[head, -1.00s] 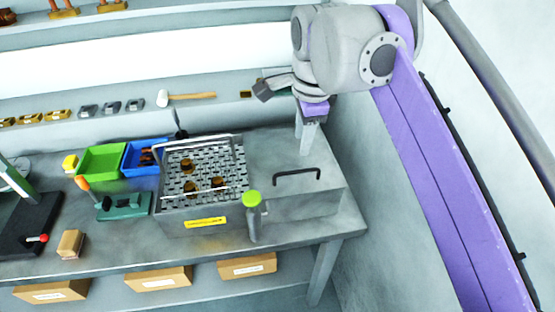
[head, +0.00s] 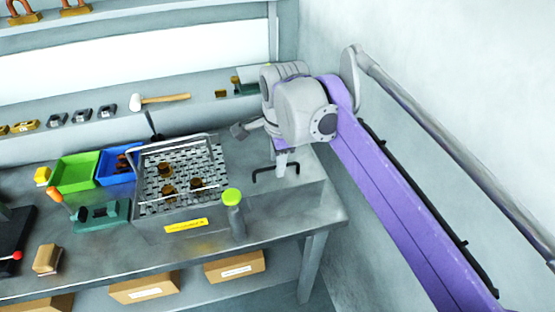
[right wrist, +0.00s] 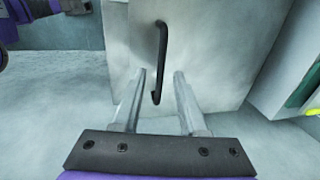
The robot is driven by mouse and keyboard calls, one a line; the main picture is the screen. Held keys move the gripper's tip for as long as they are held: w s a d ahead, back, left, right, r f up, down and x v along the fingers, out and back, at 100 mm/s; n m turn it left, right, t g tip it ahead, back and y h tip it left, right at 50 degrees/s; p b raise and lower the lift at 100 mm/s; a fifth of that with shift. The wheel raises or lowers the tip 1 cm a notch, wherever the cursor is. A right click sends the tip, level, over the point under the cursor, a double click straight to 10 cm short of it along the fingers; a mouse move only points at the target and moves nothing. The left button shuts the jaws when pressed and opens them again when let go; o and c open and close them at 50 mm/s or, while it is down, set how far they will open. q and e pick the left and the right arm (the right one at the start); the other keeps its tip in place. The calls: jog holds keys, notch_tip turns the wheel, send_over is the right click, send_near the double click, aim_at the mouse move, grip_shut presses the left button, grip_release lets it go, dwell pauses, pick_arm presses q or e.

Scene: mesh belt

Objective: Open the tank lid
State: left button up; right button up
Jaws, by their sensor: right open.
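The tank lid (head: 300,197) is a flat grey top with a black bar handle (head: 262,181), to the right of the mesh tray on the bench. It lies flat and looks shut. My right gripper (head: 281,168) is open and points down at the handle from above. In the right wrist view, the handle (right wrist: 162,45) shows between and beyond the open fingertips of my right gripper (right wrist: 160,76). I cannot tell whether it is within the jaws. Nothing is gripped. My left gripper is not in view.
The mesh tray (head: 150,195) holds several brown parts. A green-topped grey cylinder (head: 233,215) stands at the tank's front. Green (head: 75,172) and blue (head: 112,177) bins are left of the tray. A wall rises close on the right.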

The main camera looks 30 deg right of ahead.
grip_shut()
dwell(1.3)
